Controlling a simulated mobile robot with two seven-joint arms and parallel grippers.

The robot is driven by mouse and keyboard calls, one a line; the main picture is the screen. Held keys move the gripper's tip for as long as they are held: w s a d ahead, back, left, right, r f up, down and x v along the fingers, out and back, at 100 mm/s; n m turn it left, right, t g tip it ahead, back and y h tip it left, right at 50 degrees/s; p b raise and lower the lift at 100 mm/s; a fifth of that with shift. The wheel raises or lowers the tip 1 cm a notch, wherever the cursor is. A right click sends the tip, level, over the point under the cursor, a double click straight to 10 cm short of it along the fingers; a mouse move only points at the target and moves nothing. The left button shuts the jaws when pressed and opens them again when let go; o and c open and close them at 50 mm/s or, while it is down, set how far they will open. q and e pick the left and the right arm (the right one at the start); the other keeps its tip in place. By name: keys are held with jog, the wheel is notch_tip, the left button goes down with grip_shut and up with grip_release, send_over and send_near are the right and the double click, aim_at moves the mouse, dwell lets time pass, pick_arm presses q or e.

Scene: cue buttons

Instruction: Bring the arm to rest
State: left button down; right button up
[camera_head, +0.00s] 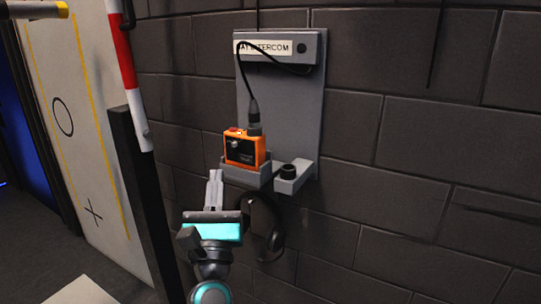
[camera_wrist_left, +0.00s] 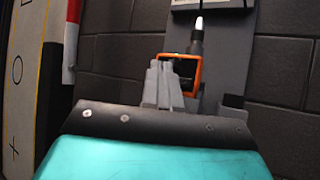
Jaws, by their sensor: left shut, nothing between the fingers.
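My left gripper (camera_head: 215,177) is shut and empty in the head view. Its fingertips are just below and left of an orange box (camera_head: 246,150) with a red button on top. In the left wrist view the shut fingers (camera_wrist_left: 162,72) stand in front of the left part of the orange box (camera_wrist_left: 187,71) and hide some of it. I cannot tell whether they touch it. The box sits in a grey holder (camera_head: 243,174) on a grey wall panel (camera_head: 304,99) labelled as an intercom. My right gripper is not in view.
A dark headset (camera_head: 271,237) hangs below the holder, close to my left wrist. A red and white pole (camera_head: 126,75) and a dark post (camera_head: 139,190) stand at the left. The brick wall right of the panel is clear.

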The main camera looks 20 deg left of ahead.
pick_arm(q)
jog(key=shift+d+f, duration=0.1)
jog(key=s+d+f+m+g+h, duration=0.15)
jog(key=d+f+m+h, duration=0.5)
jog(key=m, duration=0.75)
jog(key=s+d+f+m+g+h, duration=0.15)
jog(key=d+f+m+h, duration=0.5)
jog(key=m, duration=0.65)
jog(key=s+d+f+m+g+h, duration=0.1)
jog(key=s+f+m+g, duration=0.35)
jog(key=f+m, duration=0.45)
jog(key=s+d+f+m+g, duration=0.1)
jog(key=s+f+m+g, duration=0.4)
jog(key=f+m, duration=0.45)
jog(key=s+a+r+n+p, duration=0.1)
jog(key=s+a+r+p, duration=0.1)
jog(key=r+p, duration=0.8)
jog(key=a+t+p, duration=0.1)
jog(key=p, duration=0.2)
jog(key=shift+y+p, duration=0.3)
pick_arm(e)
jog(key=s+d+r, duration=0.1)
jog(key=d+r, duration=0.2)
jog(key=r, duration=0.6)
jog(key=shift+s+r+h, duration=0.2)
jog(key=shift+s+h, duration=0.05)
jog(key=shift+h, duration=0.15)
